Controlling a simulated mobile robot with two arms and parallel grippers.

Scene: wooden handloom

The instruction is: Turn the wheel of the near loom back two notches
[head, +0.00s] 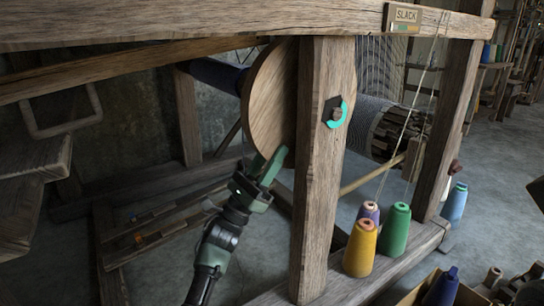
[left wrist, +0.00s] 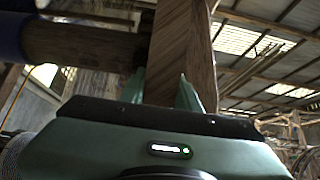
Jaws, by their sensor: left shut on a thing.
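The round wooden wheel (head: 270,95) of the near loom stands behind the upright post, its right part hidden. My left gripper (head: 270,163) is at the lower edge of the wheel, shut on its rim. In the left wrist view, the two green fingers (left wrist: 162,92) lie on either side of the wooden rim (left wrist: 178,50). A dark hexagonal fitting (head: 334,113) with a partial teal ring sits on the post, facing me. A plate reading SLACK (head: 403,17) with a coloured strip is on the top beam. My right gripper does not show.
The thick post (head: 318,200) stands close right of my left gripper. Yellow (head: 360,248), green (head: 395,230) and other thread cones stand on the lower beam. A cloth roll (head: 375,125) is behind the post. Open floor (head: 270,240) lies around my left forearm.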

